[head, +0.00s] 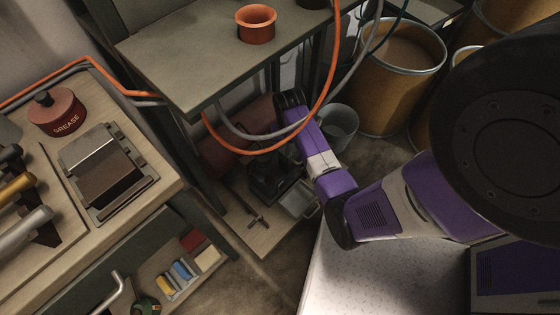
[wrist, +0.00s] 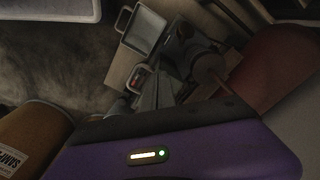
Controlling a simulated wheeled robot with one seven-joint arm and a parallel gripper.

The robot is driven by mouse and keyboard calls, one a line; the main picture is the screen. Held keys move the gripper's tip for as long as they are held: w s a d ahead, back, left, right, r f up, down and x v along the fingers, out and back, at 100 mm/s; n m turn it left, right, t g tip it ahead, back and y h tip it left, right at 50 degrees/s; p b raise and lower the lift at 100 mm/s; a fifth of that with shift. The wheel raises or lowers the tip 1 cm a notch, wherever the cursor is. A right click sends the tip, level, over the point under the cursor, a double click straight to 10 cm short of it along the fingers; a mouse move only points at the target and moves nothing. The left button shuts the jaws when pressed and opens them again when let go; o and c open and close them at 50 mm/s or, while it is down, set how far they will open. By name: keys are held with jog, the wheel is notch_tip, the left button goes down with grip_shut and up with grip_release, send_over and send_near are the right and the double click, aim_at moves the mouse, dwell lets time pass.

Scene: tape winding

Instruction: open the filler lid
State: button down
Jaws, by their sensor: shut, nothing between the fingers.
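I cannot tell for sure which part is the filler lid. Under the shelf, a dark machine (head: 272,180) stands on a pale board, with a small grey square box (head: 298,200) beside it. The wrist view also shows the machine (wrist: 190,58) and the box (wrist: 148,32), whose inside looks light. My purple wrist reaches down toward this area in the head view, where the fingers are hidden. In the wrist view my gripper (wrist: 153,98) looks shut and empty, pointing toward the machine; its housing fills the bottom. I cannot tell whether it touches anything.
A shelf (head: 190,65) with an orange ring (head: 256,22) overhangs the area. Orange and grey hoses (head: 333,60) loop near my wrist. A dark red tank (wrist: 280,65) lies close by. Drums (head: 395,75) and a grey bucket (head: 340,125) stand behind. A workbench (head: 150,200) is at left.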

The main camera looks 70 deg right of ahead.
aim_at(271, 177)
jog(key=w+a+f+m+b, duration=0.1)
jog(key=f+m+b, duration=0.1)
jog(key=f, duration=0.3)
jog(key=w+f+m+t+y+b, duration=0.1)
jog(key=w+f+m+b, duration=0.1)
jog(key=f+m, duration=0.2)
jog(key=shift+a+f+m, duration=0.4)
jog(key=shift+w+r, duration=0.1)
dwell(0.4)
